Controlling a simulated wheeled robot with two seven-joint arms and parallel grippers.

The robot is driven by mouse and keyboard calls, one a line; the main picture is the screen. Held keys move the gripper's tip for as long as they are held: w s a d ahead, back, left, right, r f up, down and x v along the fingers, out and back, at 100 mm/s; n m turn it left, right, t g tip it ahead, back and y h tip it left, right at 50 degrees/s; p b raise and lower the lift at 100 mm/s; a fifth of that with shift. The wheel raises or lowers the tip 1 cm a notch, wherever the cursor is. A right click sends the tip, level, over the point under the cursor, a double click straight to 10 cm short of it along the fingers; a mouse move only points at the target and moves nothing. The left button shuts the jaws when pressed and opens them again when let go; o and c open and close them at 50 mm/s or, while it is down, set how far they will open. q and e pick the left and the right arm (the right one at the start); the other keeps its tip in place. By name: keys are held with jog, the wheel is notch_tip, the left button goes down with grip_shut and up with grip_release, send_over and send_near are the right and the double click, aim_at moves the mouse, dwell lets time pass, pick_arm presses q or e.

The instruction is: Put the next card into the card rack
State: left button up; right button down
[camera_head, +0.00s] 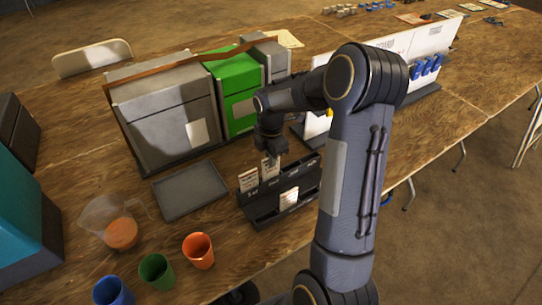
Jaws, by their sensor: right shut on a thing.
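The dark card rack (262,208) stands on the wooden table, in the middle of the view. One pale card (248,180) stands upright at its left end. Another pale card (289,198) leans at the rack's lower front. My right gripper (271,152) is over the rack's back row, pointing down. It is shut on a pale card (270,168), which is upright at the rack, just right of the left-end card. I cannot tell whether this card's lower edge is inside a slot. My right arm hides the rack's right end. My left gripper is out of view.
A grey tray (190,191) lies left of the rack. A clear jug (112,222) with orange contents and orange (198,251), green (157,270) and blue (113,291) cups stand at the front left. Grey (165,115) and green (234,92) boxes stand behind.

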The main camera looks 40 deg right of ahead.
jog(key=shift+f, duration=0.4)
jog(key=c, duration=1.5)
grip_release()
jog(key=shift+r+b, duration=0.3)
jog(key=shift+r, duration=3.6)
